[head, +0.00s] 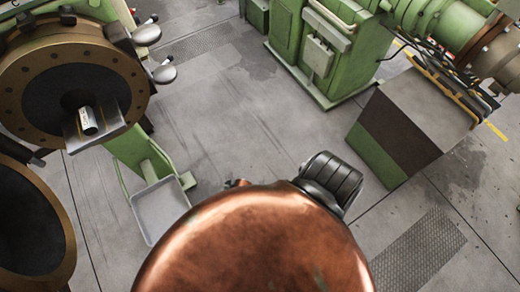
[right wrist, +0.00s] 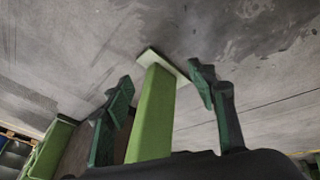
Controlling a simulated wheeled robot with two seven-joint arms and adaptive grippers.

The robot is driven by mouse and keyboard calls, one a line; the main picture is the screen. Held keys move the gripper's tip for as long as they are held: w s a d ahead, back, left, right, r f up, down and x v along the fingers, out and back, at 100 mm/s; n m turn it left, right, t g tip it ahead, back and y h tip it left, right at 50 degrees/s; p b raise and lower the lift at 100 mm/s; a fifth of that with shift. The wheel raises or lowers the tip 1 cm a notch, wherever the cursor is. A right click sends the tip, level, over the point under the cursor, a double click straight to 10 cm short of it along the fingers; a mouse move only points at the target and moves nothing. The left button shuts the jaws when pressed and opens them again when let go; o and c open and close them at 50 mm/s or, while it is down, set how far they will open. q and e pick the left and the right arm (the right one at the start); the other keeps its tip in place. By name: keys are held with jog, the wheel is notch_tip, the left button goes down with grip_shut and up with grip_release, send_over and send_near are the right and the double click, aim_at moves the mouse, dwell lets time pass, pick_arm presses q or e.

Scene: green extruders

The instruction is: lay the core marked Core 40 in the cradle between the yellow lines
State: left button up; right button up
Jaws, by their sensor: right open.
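A small pale cylinder with a dark end and a printed label (head: 88,121) lies on a grey ledge (head: 112,121) in front of the round machine face at the upper left of the head view. Its label is too small to read, so I cannot tell whether it is Core 40. No cradle between yellow lines can be made out. My right gripper (right wrist: 163,100) is open, its two dark green fingers spread and nothing held. A green post (right wrist: 153,115) shows between the fingers, seemingly beyond them. My left gripper is not in view.
Green machines stand at the left and at the back (head: 330,45). A grey tray (head: 160,208) is low at the left. A block with a grey top (head: 425,105) stands at the right, with yellow strips near it. The floor between is clear.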

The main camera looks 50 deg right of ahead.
jog(key=s+d+f+m+g, duration=0.1)
jog(key=s+d+f+m, duration=0.1)
jog(key=s, duration=1)
jog(key=s+d+f+m+g, duration=0.1)
jog(key=s+d+f, duration=0.4)
jog(key=s, duration=0.7)
jog(key=s+d+f+m+g+h, duration=0.1)
jog(key=s+f, duration=0.5)
jog(key=s, duration=0.6)
jog(key=d+m+g, duration=0.1)
jog(key=d+m, duration=0.1)
jog(key=d, duration=0.1)
jog(key=shift+s+f+m, duration=0.25)
jog(key=shift+f+m, duration=0.05)
jog(key=shift+m, duration=0.1)
jog(key=shift+a, duration=0.1)
